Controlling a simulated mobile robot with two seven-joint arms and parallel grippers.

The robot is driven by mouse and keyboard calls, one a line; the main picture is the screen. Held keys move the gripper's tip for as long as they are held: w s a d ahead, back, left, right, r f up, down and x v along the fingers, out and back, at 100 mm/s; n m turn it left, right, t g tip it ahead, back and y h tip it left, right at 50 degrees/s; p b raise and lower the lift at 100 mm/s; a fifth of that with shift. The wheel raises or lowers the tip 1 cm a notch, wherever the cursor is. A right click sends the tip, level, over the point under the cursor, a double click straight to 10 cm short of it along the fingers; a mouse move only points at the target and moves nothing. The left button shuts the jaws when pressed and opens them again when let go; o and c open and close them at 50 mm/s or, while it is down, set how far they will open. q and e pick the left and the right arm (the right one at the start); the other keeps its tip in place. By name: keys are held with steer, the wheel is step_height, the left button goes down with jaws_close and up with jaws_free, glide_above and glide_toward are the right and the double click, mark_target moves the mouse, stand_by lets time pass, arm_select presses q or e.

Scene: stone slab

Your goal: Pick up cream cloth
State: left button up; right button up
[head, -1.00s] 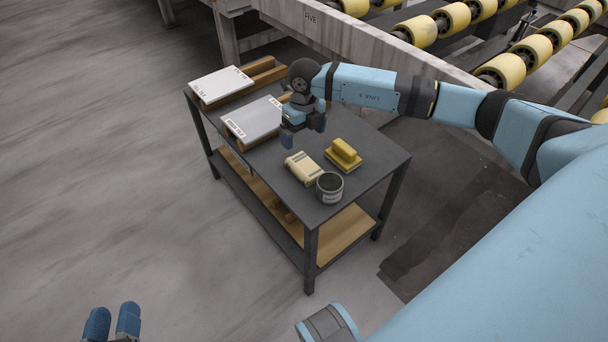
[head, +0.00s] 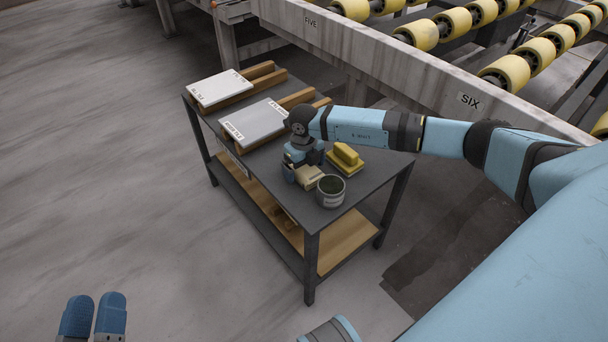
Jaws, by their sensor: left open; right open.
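The cream cloth (head: 309,179) is folded and lies on the dark table (head: 352,203), partly hidden behind my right gripper. My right gripper (head: 303,170) is open and low over the cloth, with its fingers at the cloth's far end, one on each side. Whether the fingers touch the cloth I cannot tell. My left gripper (head: 95,305) is open and empty, over the floor at the bottom left, away from the table.
A tin of dark contents (head: 331,190) stands close to the cloth at the near corner. A yellow sponge-like block (head: 345,158) lies to its right. A white slab (head: 220,87) and a grey slab (head: 253,122) rest on wooden bars. A roller conveyor (head: 400,65) runs behind.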

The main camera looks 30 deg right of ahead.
mark_target(304, 168)
steer(key=shift+f, duration=0.55)
steer(key=c, duration=1)
step_height(304, 168, up, 7)
steer(key=shift+f+p, duration=0.1)
steer(key=shift+p, duration=1.1)
arm_select(q)
step_height(304, 168, down, 6)
steer(key=a+g+y+p, duration=0.2)
steer(key=y+p, duration=0.1)
steer(key=shift+a+r+g, duration=0.15)
steer(key=shift+a+g, duration=0.2)
steer(key=shift+g, duration=0.05)
arm_select(e)
step_height(304, 168, up, 13)
steer(key=shift+r, duration=0.2)
